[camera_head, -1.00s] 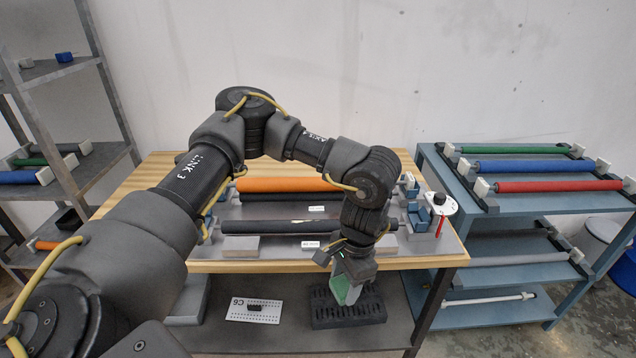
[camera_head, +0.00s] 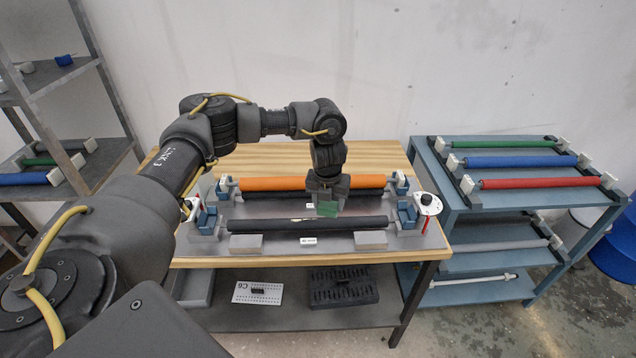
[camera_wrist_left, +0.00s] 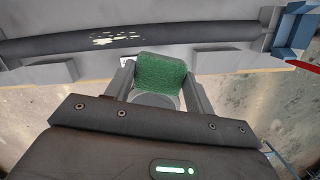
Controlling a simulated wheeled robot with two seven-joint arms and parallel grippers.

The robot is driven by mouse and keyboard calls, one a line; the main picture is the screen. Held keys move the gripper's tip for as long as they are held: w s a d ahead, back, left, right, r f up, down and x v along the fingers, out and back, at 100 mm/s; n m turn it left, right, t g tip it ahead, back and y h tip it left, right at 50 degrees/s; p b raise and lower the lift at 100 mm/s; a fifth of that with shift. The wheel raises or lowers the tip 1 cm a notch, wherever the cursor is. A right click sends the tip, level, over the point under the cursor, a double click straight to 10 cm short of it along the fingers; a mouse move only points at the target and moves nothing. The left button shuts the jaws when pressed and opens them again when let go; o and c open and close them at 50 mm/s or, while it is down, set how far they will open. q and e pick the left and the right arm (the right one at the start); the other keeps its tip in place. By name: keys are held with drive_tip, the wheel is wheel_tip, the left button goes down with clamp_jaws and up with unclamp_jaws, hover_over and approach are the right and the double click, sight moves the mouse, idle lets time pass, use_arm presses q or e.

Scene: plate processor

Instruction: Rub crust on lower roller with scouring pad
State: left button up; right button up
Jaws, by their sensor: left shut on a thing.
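My left gripper (camera_head: 327,194) is shut on a green scouring pad (camera_head: 328,209), which shows between the fingers in the left wrist view (camera_wrist_left: 161,72). In the head view the pad appears just above the front black roller (camera_head: 352,223), near its middle; a gap shows between pad and roller in the wrist view. A pale patch of crust (camera_wrist_left: 118,39) lies on that roller, in the wrist view to the left of the pad. An orange roller (camera_head: 272,184) with a dark roller just below it lies behind, partly covered by the gripper. My right gripper is out of view.
Blue roller supports (camera_head: 407,214) and a white dial with a red handle (camera_head: 428,204) stand at the plate's right end. A black slotted block (camera_head: 343,288) lies on the shelf below. Roller racks stand at both sides.

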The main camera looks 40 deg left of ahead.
use_arm(q)
drive_tip(key=a+m, duration=0.1)
drive_tip(key=a+m+p, duration=0.1)
drive_tip(key=a+m, duration=0.1)
drive_tip(key=w+a+r+m, duration=0.1)
drive_tip(key=shift+w+a+m+h, duration=0.1)
drive_tip(key=shift+a+m+h, duration=0.2)
drive_tip(key=shift+m, duration=0.1)
drive_tip(key=shift+f, duration=0.15)
